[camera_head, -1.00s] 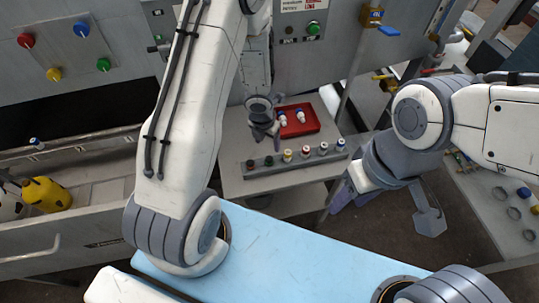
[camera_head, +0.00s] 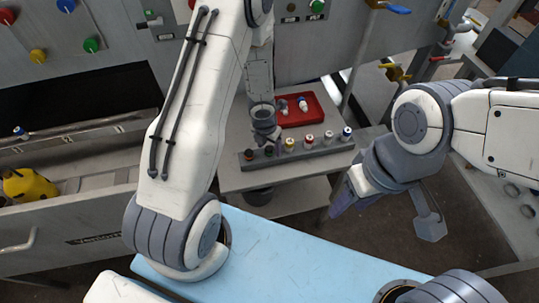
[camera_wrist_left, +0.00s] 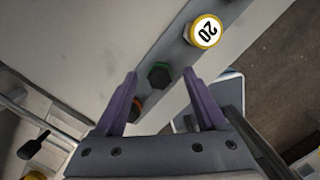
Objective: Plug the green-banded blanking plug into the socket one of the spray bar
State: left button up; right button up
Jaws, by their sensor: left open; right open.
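A dark hexagonal piece with a green band (camera_wrist_left: 158,75), matching the green-banded blanking plug, sits in a grey bar (camera_wrist_left: 176,58). It also shows in the head view (camera_head: 268,150). My left gripper (camera_wrist_left: 161,84) is open, its two purple fingers on either side of this plug in the wrist picture; contact cannot be told. My left gripper (camera_head: 265,134) hangs over the bar (camera_head: 300,155) in the head view. My right gripper (camera_head: 349,206) is open and empty, off the table's right side. I cannot make out socket one with certainty.
More banded caps follow along the bar. A red tray (camera_head: 315,118) with white caps lies behind. A trough (camera_head: 105,135) is at left.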

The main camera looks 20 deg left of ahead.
pick_arm(q)
grip_shut()
jog(key=shift+r, duration=0.1)
